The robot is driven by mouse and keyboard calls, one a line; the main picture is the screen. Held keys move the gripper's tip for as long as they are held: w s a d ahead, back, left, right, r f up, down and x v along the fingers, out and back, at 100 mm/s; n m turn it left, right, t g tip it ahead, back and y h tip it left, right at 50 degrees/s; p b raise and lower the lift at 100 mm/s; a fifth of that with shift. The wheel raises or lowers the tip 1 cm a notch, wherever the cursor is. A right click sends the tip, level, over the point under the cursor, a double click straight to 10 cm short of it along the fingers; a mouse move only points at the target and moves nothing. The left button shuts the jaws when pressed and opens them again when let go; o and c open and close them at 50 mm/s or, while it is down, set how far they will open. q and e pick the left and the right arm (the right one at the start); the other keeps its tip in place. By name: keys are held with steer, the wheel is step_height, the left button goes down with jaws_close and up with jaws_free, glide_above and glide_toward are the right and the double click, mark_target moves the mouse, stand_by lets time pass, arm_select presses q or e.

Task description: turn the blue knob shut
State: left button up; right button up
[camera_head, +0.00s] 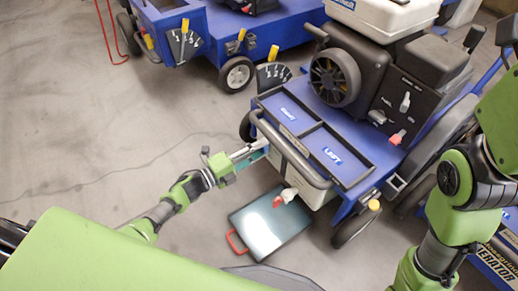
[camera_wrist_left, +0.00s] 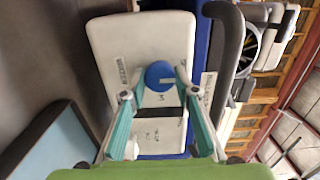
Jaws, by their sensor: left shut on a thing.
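The blue knob (camera_wrist_left: 160,76) is round and sits on a pale panel (camera_wrist_left: 120,42) on the machine's side, in the left wrist view. My left gripper (camera_head: 256,154) reaches the machine's near side in the head view, and the knob is hidden there. In the left wrist view the teal fingers of my left gripper (camera_wrist_left: 156,82) are on either side of the knob, shut on it.
The blue machine (camera_head: 355,205) carries a black engine and a bar handle (camera_head: 290,150). A red-tipped white tap (camera_head: 288,195) sticks out below. A flat panel with a red handle (camera_head: 270,222) lies on the floor under it. Another blue machine (camera_head: 215,30) stands behind. Floor at left is clear.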

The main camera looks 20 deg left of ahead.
arm_select(q)
steer(key=o, duration=1.1)
steer(key=shift+c, duration=0.2)
steer(key=v, duration=1.2)
